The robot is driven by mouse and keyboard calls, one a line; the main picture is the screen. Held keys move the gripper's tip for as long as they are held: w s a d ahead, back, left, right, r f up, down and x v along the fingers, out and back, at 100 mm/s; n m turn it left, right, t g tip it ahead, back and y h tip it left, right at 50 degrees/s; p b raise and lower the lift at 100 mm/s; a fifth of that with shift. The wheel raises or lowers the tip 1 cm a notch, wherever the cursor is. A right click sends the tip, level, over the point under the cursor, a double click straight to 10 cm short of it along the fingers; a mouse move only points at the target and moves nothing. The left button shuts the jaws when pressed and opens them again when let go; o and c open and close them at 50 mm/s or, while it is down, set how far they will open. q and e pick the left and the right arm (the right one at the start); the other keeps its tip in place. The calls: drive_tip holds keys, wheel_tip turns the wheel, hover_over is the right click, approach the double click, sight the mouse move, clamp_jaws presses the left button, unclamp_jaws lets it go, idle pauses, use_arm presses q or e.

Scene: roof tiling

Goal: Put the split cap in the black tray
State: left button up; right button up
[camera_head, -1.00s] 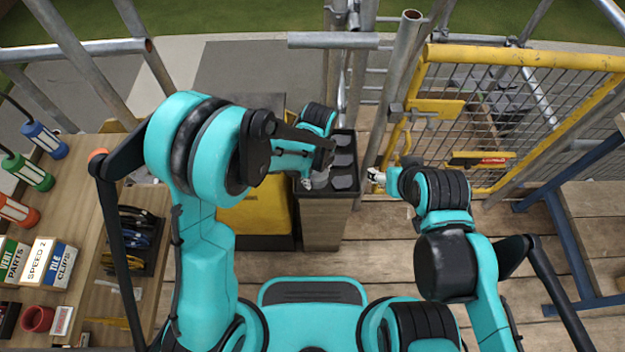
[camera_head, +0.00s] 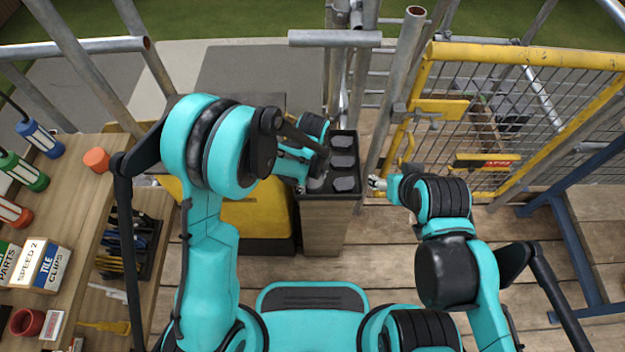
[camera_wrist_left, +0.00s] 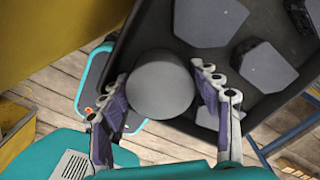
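The black tray (camera_head: 356,143) stands on a wooden stand and also fills the upper right of the left wrist view (camera_wrist_left: 215,65). A round grey cap (camera_wrist_left: 160,84), which I take for the split cap, sits between the fingers of my left gripper (camera_wrist_left: 162,92). The fingers lie against its two sides, and it overlaps the tray's near-left corner. No split shows from here. In the head view my left gripper (camera_head: 312,180) is over the tray's left side, partly hidden by its arm. My right gripper (camera_head: 377,183) is right of the tray; its finger opening is too small to read.
Several dark grey flat pieces (camera_head: 343,161) lie in the tray. A yellow cabinet (camera_head: 255,218) stands to its left. Scaffold poles (camera_head: 400,70) and a yellow mesh gate (camera_head: 520,58) are behind and right. A wooden bench (camera_head: 70,205) with tools and boxes is at the left.

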use_arm(q)
drive_tip(key=shift+r, duration=0.25)
wheel_tip(320, 180, up, 11)
drive_tip(key=p, duration=0.4)
drive_tip(key=shift+p, duration=0.3)
drive_tip(key=s+a+r+n+t, duration=0.3)
drive_tip(key=s+a+r+n, duration=0.3)
drive_tip(key=a+n, duration=0.3)
drive_tip(key=s+a+r+n+t, duration=0.4)
drive_tip(key=s+a+r+n, duration=0.2)
drive_tip(key=n, duration=1.2)
drive_tip(key=shift+a+r, duration=1.35)
drive_tip(key=shift+r, duration=0.15)
drive_tip(key=shift+s, duration=0.1)
